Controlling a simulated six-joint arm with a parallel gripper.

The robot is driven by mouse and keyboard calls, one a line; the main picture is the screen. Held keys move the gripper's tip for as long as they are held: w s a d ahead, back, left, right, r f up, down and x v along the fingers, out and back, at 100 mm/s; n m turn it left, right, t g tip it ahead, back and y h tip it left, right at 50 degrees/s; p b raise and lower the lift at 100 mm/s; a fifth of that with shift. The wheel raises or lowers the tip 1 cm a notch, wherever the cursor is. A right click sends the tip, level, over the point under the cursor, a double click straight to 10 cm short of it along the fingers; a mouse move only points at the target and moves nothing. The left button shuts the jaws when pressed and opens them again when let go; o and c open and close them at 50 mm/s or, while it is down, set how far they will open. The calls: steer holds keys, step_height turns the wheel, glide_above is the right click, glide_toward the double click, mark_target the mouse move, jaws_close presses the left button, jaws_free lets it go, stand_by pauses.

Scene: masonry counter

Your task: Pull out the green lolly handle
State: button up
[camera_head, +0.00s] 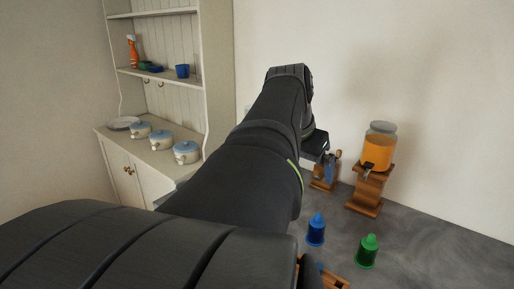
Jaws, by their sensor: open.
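A green lolly piece (367,252), wide at the base with a narrower top, stands upright on the grey counter at the lower right. A similar blue lolly piece (316,230) stands to its left, a little farther back. My gripper (318,145) is a dark shape beyond my forearm, above the back of the counter. It is open, and nothing shows held in it. It is well apart from the green piece. My arm hides much of the gripper and the left part of the counter.
A wooden rack (335,283) is partly cut off at the bottom edge. A wooden holder with tools (325,180) and an orange drink dispenser (378,150) on a wooden stand (366,190) are at the back. A cream dresser (215,80) with pots stands left. Counter right of the green piece is clear.

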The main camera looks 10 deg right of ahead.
steer(key=shift+c, duration=0.2)
steer(key=c, duration=0.4)
steer(key=shift+w+d+f+n, duration=0.15)
steer(key=shift+d+f+n, duration=0.05)
steer(key=shift+d+n, duration=0.15)
steer(key=c, duration=0.3)
steer(key=d+f+n+g, duration=0.1)
steer(key=d+f+n, duration=0.1)
steer(key=w+d+f+n+g, duration=0.1)
steer(key=d+n, duration=0.2)
steer(key=d+f+n, duration=0.2)
steer(key=d, duration=0.1)
steer(key=shift+w+f+n+g, duration=0.25)
steer(key=shift+w+f+g, duration=0.1)
steer(key=shift+w+g, duration=0.05)
steer(key=c, duration=0.6)
steer(key=n+g, duration=0.3)
steer(key=n, duration=0.7)
glide_toward(371, 235)
steer(key=shift+x, duration=4.8)
